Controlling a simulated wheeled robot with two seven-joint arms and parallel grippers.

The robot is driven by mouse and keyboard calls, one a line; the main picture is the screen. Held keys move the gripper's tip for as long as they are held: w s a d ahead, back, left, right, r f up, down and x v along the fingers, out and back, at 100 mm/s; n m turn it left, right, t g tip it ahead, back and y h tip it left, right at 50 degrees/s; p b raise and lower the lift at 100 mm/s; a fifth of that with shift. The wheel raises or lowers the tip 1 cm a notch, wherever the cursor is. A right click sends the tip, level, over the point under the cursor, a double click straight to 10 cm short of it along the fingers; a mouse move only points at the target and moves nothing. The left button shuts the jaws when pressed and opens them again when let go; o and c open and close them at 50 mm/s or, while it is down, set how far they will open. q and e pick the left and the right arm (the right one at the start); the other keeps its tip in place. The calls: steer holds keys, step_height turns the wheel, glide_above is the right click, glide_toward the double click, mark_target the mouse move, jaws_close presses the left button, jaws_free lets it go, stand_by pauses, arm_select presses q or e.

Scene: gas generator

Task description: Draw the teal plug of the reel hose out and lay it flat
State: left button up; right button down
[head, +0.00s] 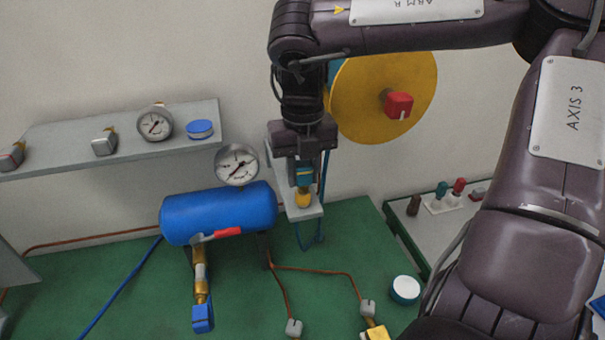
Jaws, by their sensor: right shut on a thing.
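My right gripper (304,168) comes down from above and is shut on the teal plug (304,181). The plug is upright, with a round brass piece (303,200) directly below it. I cannot tell whether this brass piece is part of the plug or a socket. The grey bracket (307,212) is at the wall behind and below them. The yellow hose reel (400,75), with a red knob (398,105), is behind my right arm, which partly covers it. A thin blue hose (322,220) hangs in a loop beside the bracket. My left gripper is not in view.
A blue tank (218,212) with a gauge (236,165) stands left of the bracket. Copper pipes (315,270) and a white-topped round part (405,289) are on the green bench (355,235). A grey shelf (70,143) is at left; a side tray (425,228) is at right.

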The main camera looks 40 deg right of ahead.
steer(key=shift+r+p, duration=2.15)
steer(key=shift+r, duration=0.4)
steer(key=shift+r, duration=0.1)
steer(key=shift+r+p, duration=1.35)
steer(key=shift+r, duration=0.1)
